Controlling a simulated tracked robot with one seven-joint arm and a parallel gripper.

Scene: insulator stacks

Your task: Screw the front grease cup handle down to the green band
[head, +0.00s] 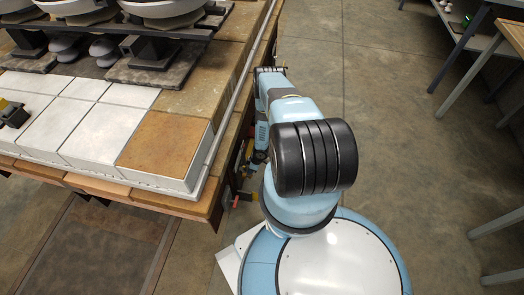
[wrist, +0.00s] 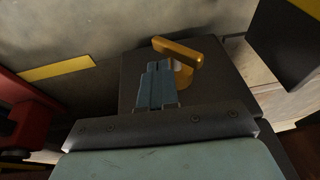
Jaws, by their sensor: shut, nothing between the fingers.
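My gripper (wrist: 158,67) is shut and empty in the wrist view, its two blue-grey fingers side by side. A bent orange-yellow handle (wrist: 178,48) stands just beyond and to the right of the fingertips, in front of a dark block. The fingers overlap part of it, and I cannot tell whether they touch it. It appears to be a grease cup handle, but I cannot tell whether it is the front one. No green band can be made out. In the head view my arm reaches down beside the table's right edge, and the fingertips are not clear there.
In the wrist view a red part (wrist: 28,112) is at left, a yellow strip (wrist: 56,67) behind it, and a dark box (wrist: 287,45) at upper right. In the head view the tiled table (head: 205,172) is left of my arm; open floor (head: 400,110) lies right.

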